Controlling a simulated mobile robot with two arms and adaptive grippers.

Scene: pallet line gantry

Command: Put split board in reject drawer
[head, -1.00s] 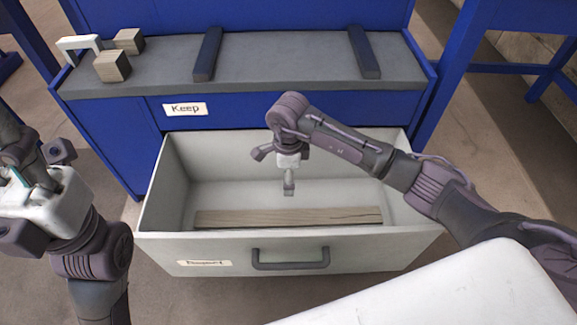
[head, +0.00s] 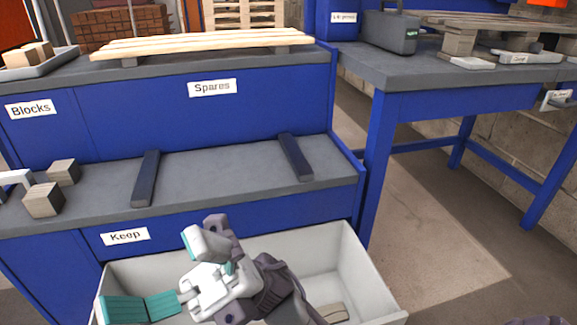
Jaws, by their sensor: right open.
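The white reject drawer (head: 372,285) is pulled open at the bottom of the head view, and its front is cut off by the frame edge. The end of a wooden board (head: 333,313) shows low inside it; the rest is hidden by my arm and the frame edge, and no split can be made out. My right gripper (head: 155,273) is over the left part of the drawer, with its teal-padded fingers spread apart and nothing between them. It is apart from the board's visible end. My left gripper is out of view.
Above the drawer is the Keep shelf (head: 235,187) with two dark bars and small wooden blocks (head: 44,200) at its left. Higher up, pale boards lie on the Spares shelf (head: 215,84). A blue-legged bench (head: 440,75) stands at right, with open floor before it.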

